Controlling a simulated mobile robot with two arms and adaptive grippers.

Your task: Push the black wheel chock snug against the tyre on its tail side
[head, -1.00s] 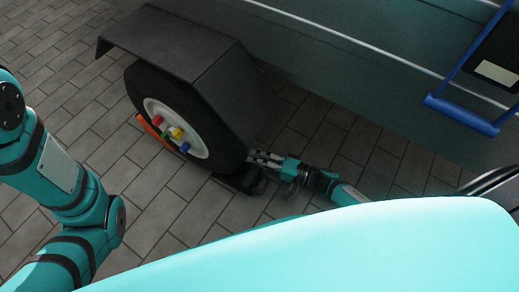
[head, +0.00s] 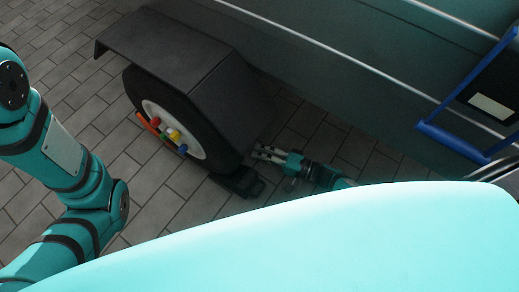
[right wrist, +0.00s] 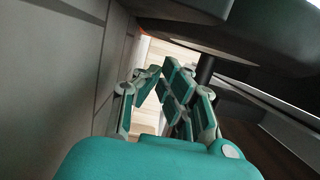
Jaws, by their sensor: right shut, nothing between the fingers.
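The tyre (head: 192,153) has a white hub with coloured lug nuts and stands under a dark angular mudguard. The black wheel chock (head: 240,183) lies on the floor at the tyre's lower right side, close to it. Whether the two touch cannot be told. My right gripper (head: 260,152) is shut and empty, just above and right of the chock in the head view, with its fingers pointing left towards the tyre. In the right wrist view its fingers (right wrist: 172,88) are close together. My left arm shows at the left, but its gripper is out of view.
An orange piece (head: 147,124) lies at the tyre's left side. The mudguard (head: 200,60) overhangs the tyre, and the dark green trailer side (head: 330,60) runs along behind. A blue handle frame (head: 450,140) is at the right. Grey paving (head: 150,205) in front is clear.

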